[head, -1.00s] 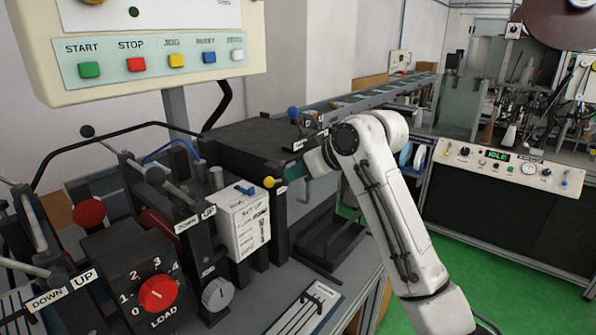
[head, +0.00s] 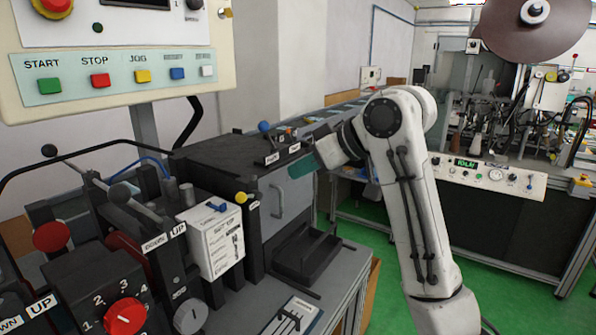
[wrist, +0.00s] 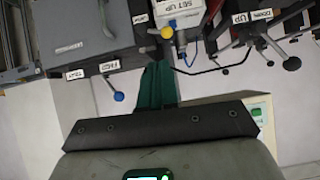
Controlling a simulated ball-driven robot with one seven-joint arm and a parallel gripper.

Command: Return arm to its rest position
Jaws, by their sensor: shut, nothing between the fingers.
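My white arm (head: 408,195) rises from the lower right in the head view and bends at a dark-capped joint. Its far end points left toward the black machine housing (head: 215,150). My gripper (head: 301,166), with teal fingers, shows beside the housing's right end, partly hidden by the arm's end link. In the wrist view the teal fingers (wrist: 157,88) lie together, with nothing seen between them. I cannot tell whether the fingertips touch anything.
A control panel (head: 120,84) with coloured buttons hangs at the upper left. Another machine (head: 500,205) stands at the right. Green floor (head: 385,240) is open between the machines.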

